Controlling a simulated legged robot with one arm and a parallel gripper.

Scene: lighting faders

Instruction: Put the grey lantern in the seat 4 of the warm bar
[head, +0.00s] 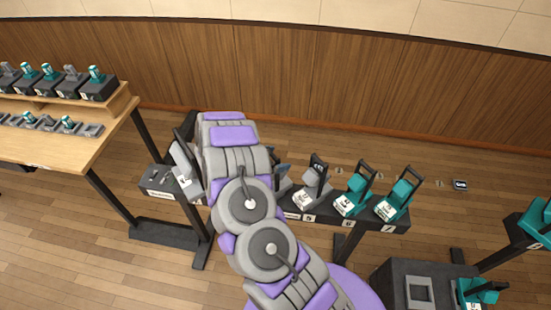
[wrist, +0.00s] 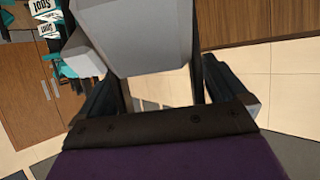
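A large light-grey body, which looks like the grey lantern (wrist: 140,35), sits between the two dark fingers of my gripper (wrist: 165,75) in the wrist view. The fingers appear to press its sides, and only part of it shows. In the head view my arm hides the gripper and the middle of the dark warm bar (head: 375,221), including where seat 4 would be. Another grey lantern (head: 312,187) stands at seat 5. Teal lanterns stand at seat 6 (head: 356,188) and seat 7 (head: 397,200).
A grey lantern-like piece (head: 186,168) stands left of my arm on the bar. A wooden table (head: 75,145) with several grey and teal lanterns is at the left. A dark box (head: 388,282) and more teal lanterns are at the lower right. Wooden floor is open between them.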

